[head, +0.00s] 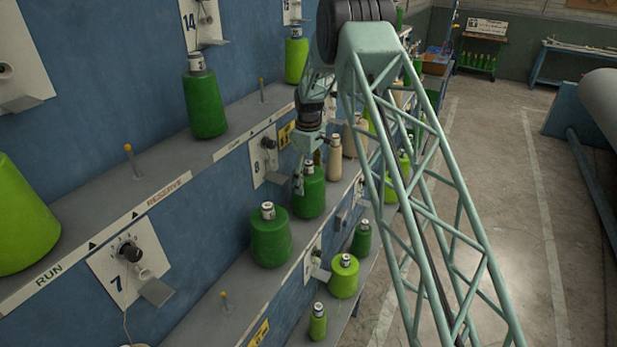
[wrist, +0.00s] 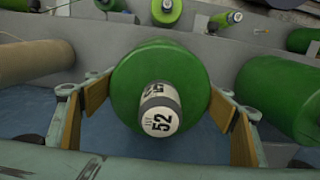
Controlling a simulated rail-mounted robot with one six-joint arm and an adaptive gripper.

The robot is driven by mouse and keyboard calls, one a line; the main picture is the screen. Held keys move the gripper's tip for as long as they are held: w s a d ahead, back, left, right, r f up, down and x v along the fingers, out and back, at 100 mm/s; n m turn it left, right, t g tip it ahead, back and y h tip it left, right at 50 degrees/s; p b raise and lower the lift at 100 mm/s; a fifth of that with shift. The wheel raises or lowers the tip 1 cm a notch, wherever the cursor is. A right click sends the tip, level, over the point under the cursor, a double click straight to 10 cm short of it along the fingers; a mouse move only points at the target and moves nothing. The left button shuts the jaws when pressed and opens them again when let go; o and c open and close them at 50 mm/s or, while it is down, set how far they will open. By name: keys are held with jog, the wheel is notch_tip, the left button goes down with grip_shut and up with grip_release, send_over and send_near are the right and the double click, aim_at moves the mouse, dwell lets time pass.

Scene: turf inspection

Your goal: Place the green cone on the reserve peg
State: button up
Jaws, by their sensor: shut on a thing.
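My gripper (head: 304,172) is around a dark green cone (head: 309,198) beside the middle shelf. In the wrist view this green cone (wrist: 128,75) sits between two wood-coloured finger pads, its white tube end marked 52 facing the camera. I cannot tell whether the cone touches the shelf. A bare peg (head: 132,160) with an orange tip stands on the upper shelf, by the RESERVE label (head: 168,189). A light green cone (head: 20,220) stands at the RUN end, left of that peg.
Dark green cones stand on the upper shelf (head: 205,108) and the middle shelf (head: 270,240). A bracket plate marked 7 (head: 118,283) juts below the RESERVE label.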

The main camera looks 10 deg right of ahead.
aim_at(309, 162)
jog(key=shift+f, duration=0.15)
dwell(0.3)
jog(key=o, duration=1.6)
notch_tip(309, 162, up, 11)
jog(key=shift+r+b, duration=0.1)
jog(key=shift+b, duration=0.3)
jog(key=shift+r, duration=0.4)
jog(key=shift+s+r, duration=0.1)
